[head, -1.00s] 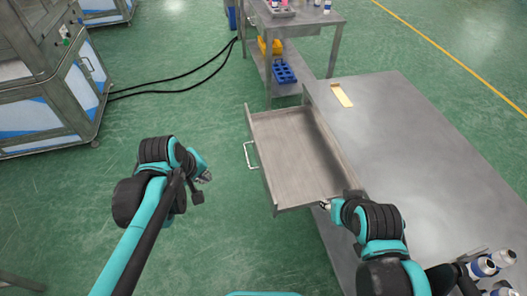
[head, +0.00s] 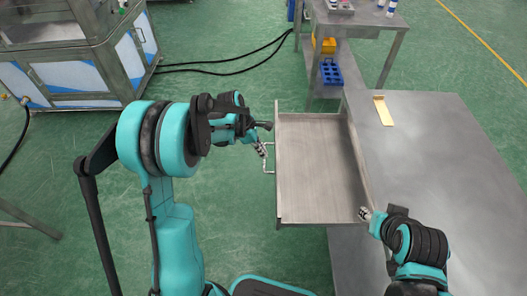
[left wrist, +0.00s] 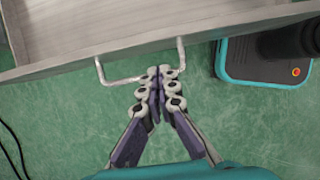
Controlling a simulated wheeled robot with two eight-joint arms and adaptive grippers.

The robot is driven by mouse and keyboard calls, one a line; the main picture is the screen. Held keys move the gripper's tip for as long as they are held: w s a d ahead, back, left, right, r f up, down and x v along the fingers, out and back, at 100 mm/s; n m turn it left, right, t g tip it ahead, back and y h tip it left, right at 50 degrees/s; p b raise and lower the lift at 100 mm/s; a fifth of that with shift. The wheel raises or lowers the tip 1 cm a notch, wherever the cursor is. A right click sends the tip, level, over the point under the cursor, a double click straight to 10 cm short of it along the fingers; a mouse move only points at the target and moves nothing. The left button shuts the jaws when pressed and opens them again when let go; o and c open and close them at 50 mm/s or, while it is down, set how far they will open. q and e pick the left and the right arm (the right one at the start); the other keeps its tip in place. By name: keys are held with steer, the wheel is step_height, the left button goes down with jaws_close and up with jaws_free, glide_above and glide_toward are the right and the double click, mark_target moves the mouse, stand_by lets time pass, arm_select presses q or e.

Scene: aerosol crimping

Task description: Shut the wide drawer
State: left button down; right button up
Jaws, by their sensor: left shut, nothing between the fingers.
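The wide drawer (head: 322,170) is pulled out to the left of the grey table and looks empty. Its front wall (left wrist: 150,42) crosses the upper part of the left wrist view. Its metal handle (left wrist: 118,80) sticks out from that wall. My left gripper (head: 262,146) is shut and empty beside the handle, outside the drawer front. In the left wrist view its closed fingertips (left wrist: 160,72) lie between the handle's two ends, over the bar; contact is unclear. My right gripper (head: 367,214) is at the drawer's near right corner by the table edge; its finger gap is too small to judge.
The grey table (head: 440,150) carries a small yellowish tray (head: 383,111). A shelf table (head: 355,18) with blue (head: 331,72) and yellow (head: 324,45) holders stands behind. A machine cabinet (head: 75,60) stands at the far left.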

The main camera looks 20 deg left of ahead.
arm_select(q)
steer(key=b+x, duration=0.2)
steer(key=x, duration=0.4)
steer(key=shift+f, duration=0.3)
arm_select(e)
step_height(320, 180, down, 3)
steer(key=shift+r, duration=0.15)
arm_select(q)
steer(key=shift+w+d, duration=0.1)
steer(key=shift+d, duration=0.05)
